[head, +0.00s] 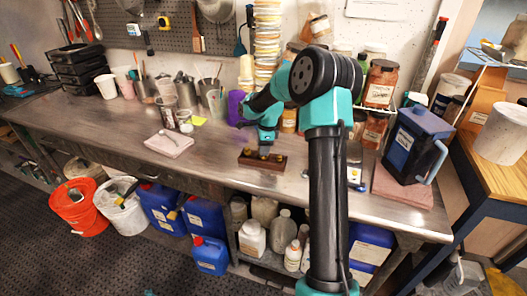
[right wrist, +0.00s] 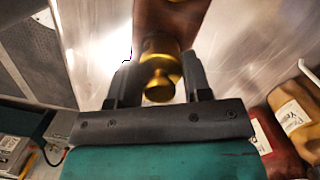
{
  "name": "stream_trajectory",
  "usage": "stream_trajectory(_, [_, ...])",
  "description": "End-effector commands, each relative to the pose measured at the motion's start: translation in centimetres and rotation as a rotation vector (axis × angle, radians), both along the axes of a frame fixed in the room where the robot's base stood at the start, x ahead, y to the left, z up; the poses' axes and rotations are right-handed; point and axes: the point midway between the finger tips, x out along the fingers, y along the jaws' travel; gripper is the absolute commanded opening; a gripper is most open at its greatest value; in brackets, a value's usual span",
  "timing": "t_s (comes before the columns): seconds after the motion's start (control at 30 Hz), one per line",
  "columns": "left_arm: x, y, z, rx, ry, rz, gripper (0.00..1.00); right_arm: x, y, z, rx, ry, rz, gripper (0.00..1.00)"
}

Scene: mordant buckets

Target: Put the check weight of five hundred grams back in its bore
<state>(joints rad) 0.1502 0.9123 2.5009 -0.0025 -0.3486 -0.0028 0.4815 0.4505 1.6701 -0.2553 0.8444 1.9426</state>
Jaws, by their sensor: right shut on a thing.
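My right gripper (head: 264,146) is low over the steel bench, at a dark wooden block (head: 262,165) with brass weights in it. In the right wrist view, the gripper (right wrist: 160,72) is shut on a brass knobbed weight (right wrist: 159,88), one finger on each side. The brown block (right wrist: 168,18) shows just beyond the weight. I cannot tell whether the weight's base is in a bore or above it, and the bore is hidden. No mass marking is readable. My left gripper is not in view.
A pale slab (head: 169,145) with a small spoon-like tool lies left on the bench. Cups and jars line the back. A dark blue container (head: 416,138) stands at the right. The bench (head: 215,165) is clear between slab and block.

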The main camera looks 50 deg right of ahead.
Motion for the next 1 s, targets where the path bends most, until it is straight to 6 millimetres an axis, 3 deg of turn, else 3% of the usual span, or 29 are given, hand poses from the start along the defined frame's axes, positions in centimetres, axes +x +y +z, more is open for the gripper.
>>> stream_trajectory(0.17, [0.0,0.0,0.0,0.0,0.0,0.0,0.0,0.0,0.0,-1.8,0.0,0.0,0.0,0.04])
stream_trajectory(0.57, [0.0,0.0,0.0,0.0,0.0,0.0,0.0,0.0,0.0,-2.2,0.0,0.0,0.0,0.04])
stream_trajectory(0.6, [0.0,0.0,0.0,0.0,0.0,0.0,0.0,0.0,0.0,-2.2,0.001,0.001,0.0,0.47])
stream_trajectory(0.83, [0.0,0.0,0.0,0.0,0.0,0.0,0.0,0.0,0.0,-2.2,0.0,0.0,0.0,0.69])
stream_trajectory(1.0, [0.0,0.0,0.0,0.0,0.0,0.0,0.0,0.0,0.0,-2.2,0.0,0.0,0.0,0.7])
